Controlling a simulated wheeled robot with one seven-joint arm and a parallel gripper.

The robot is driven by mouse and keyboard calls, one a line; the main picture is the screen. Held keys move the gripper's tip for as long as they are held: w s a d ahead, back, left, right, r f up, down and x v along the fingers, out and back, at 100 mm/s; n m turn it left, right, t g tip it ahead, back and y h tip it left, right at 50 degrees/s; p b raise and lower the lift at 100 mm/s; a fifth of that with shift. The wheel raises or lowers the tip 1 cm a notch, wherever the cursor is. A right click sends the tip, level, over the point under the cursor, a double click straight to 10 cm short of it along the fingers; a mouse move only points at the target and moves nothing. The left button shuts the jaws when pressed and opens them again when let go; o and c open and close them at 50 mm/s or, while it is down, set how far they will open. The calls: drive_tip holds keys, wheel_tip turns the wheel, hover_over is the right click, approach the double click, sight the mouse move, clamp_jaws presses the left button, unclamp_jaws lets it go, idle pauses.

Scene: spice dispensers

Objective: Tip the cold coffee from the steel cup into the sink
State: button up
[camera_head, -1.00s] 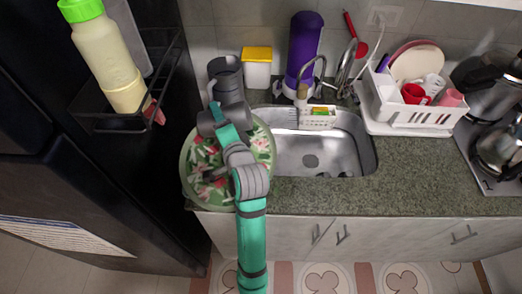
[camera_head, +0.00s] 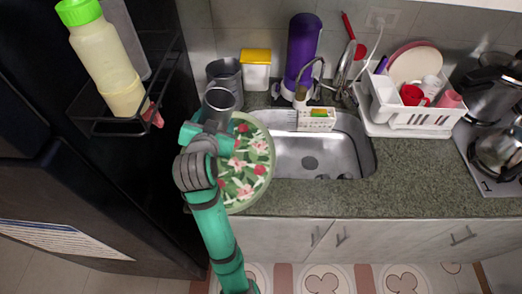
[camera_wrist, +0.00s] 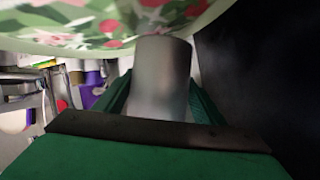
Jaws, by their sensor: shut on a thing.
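The steel cup (camera_head: 219,99) is a plain grey cylinder with its mouth facing the head camera. My gripper (camera_head: 209,128) is shut on its side and holds it above the round floral tray. The cup also shows in the wrist view (camera_wrist: 160,75), between the green fingers. Its inside looks dark, and I cannot make out the coffee. The cup looks about upright in the head view. The steel sink (camera_head: 345,150) lies to the right of the cup, with its basin open.
A grey container (camera_head: 225,72) and a yellow-lidded canister (camera_head: 256,72) stand behind. The faucet (camera_head: 318,75) and a white caddy (camera_head: 316,122) are at the sink's back. A dish rack (camera_head: 425,117) stands right.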

sight(208, 116)
drive_tip(key=shift+a+f+n+h+b, duration=0.25)
drive_tip(key=shift+f+n+h+b, duration=0.2)
drive_tip(key=shift+f+n+h, duration=0.45)
drive_tip(key=shift+r, duration=2.5)
drive_tip(key=shift+w, duration=0.1)
